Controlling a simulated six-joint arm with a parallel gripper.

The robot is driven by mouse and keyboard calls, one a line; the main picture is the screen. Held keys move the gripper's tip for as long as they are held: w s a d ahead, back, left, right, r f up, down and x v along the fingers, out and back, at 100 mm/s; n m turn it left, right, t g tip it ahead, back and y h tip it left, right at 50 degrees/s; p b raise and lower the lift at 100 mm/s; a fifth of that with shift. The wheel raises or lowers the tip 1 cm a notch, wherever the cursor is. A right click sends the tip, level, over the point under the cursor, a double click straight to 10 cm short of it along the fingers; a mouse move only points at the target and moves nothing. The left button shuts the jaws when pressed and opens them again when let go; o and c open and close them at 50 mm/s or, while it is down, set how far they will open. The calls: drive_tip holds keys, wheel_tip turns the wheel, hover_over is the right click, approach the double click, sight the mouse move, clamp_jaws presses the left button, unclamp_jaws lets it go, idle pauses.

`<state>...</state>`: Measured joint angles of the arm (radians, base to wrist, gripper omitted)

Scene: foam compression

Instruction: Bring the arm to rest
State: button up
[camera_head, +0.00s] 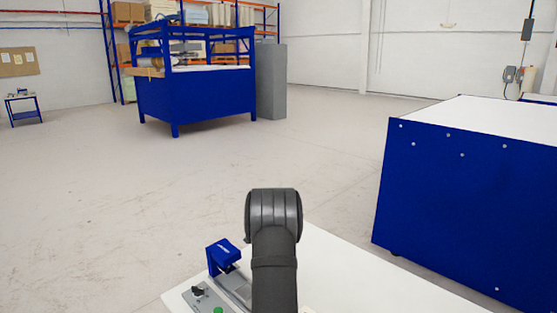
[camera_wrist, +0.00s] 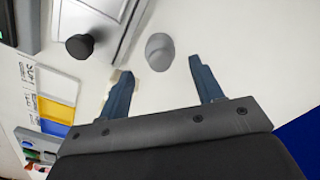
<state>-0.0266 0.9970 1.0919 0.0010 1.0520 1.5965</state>
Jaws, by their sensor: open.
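My gripper (camera_wrist: 161,67) shows in the wrist view with its two dark blue fingers spread apart and nothing between them. It is over a white table top (camera_wrist: 240,45). A small grey rounded cylinder (camera_wrist: 159,50) stands just beyond the fingertips, apart from them as far as I can see. In the head view my dark arm rises over the white table (camera_head: 350,275), and my gripper is hidden there.
A blue device (camera_head: 224,253) stands on the table left of my arm. The wrist view shows a black knob (camera_wrist: 80,46) and yellow and blue panels (camera_wrist: 56,110) at left. A large blue cabinet (camera_head: 465,200) stands at right; open floor (camera_head: 120,190) lies left.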

wheel_tip(320, 180, down, 6)
drive_tip(key=shift+r, duration=0.2)
drive_tip(key=r, duration=0.5)
drive_tip(key=shift+d, duration=0.25)
drive_tip(key=s+d+r, duration=0.6)
drive_tip(key=d+r, duration=0.1)
drive_tip(key=d, duration=0.3)
drive_tip(key=s+a+r, duration=0.2)
drive_tip(key=a, duration=0.7)
drive_tip(key=shift+m, duration=0.3)
drive_tip(key=w+a+f, duration=0.1)
drive_tip(key=a+f, duration=0.1)
drive_tip(key=a, duration=0.1)
drive_tip(key=w+a+f, duration=0.1)
drive_tip(key=a+f, duration=0.1)
drive_tip(key=a, duration=0.2)
drive_tip(key=w+a+f, duration=0.2)
drive_tip(key=a+f, duration=0.1)
drive_tip(key=shift+a+f, duration=0.1)
drive_tip(key=shift+a, duration=0.1)
drive_tip(key=shift+w+a+f, duration=0.1)
drive_tip(key=shift+a+f, duration=0.1)
drive_tip(key=shift+f, duration=0.25)
drive_tip(key=shift+a+f, duration=0.15)
drive_tip(key=shift+f, duration=0.8)
